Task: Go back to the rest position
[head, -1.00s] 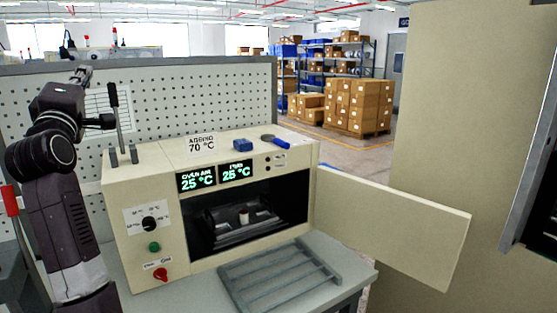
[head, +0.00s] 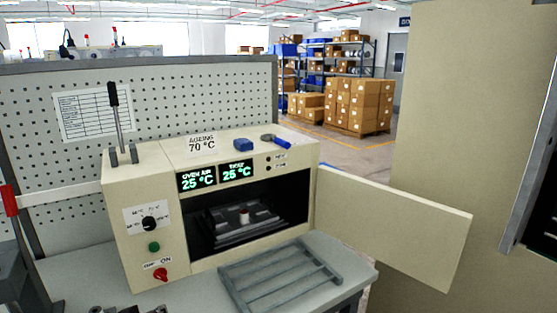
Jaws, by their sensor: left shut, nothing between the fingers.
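My left gripper (head: 128,309) shows only as a dark sliver at the bottom edge, low in front of the oven. It is shut and empty, and most of it is cut off by the frame. My right gripper is not in view. The cream oven (head: 147,256) stands on the bench with its door (head: 395,228) swung open to the right. Inside its dark chamber sits a dark fixture (head: 225,229) with a small pale and reddish piece (head: 244,214) on top.
A grey wire rack (head: 281,278) lies on the bench before the oven. A blue box (head: 243,145) and a blue-handled tool (head: 287,141) lie on the oven top. A black-handled lever (head: 113,95) rises at its left. A pegboard (head: 215,87) stands behind.

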